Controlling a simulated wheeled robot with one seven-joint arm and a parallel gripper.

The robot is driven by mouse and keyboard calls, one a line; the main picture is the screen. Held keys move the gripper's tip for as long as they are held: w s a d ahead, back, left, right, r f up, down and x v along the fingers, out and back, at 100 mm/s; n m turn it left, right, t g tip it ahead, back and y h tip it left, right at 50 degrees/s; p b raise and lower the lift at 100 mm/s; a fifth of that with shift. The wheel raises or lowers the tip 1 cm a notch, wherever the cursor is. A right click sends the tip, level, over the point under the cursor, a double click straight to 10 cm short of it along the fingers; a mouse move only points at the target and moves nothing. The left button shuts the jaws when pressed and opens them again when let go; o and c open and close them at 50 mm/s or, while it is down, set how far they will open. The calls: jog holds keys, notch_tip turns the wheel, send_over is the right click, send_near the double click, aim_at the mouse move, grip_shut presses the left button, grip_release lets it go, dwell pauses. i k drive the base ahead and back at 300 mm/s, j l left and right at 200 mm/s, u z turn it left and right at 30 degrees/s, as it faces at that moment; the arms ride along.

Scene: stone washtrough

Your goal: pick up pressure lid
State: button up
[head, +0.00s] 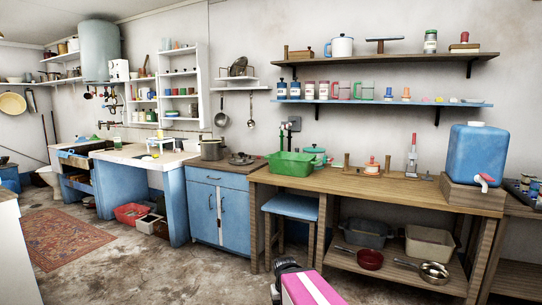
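A dark, flat metal piece with a raised middle (241,159), which looks like the pressure lid, lies on the wooden top of the blue cabinet in the head view. It is small here, so its details are hard to make out. A grey metal pot (212,150) stands just left of it. A pink and black part, which seems to be my own arm, shows at the bottom edge, well in front of the cabinet and apart from the lid. My gripper's fingers cannot be made out.
A green basin (290,164) stands right of the lid on the wooden bench (400,187). A blue stool (291,207) is under the bench's left end. The blue cabinet (212,208) has closed doors. Bare floor (180,272) lies in front of it; a red rug (62,240) is at left.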

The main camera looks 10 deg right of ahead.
aim_at(241, 160)
jog(key=i+j, duration=0.15)
jog(key=i, duration=0.35)
jog(key=i+j, duration=0.1)
jog(key=i, duration=0.45)
jog(key=i+j+z, duration=0.1)
jog(key=i, duration=0.4)
jog(key=i+j, duration=0.2)
jog(key=i, duration=0.3)
jog(key=i+j+z, duration=0.1)
jog(key=j+z, duration=0.2)
jog(key=j, duration=0.7)
jog(key=j+z, duration=0.3)
jog(key=j, duration=0.7)
jog(key=k, duration=0.05)
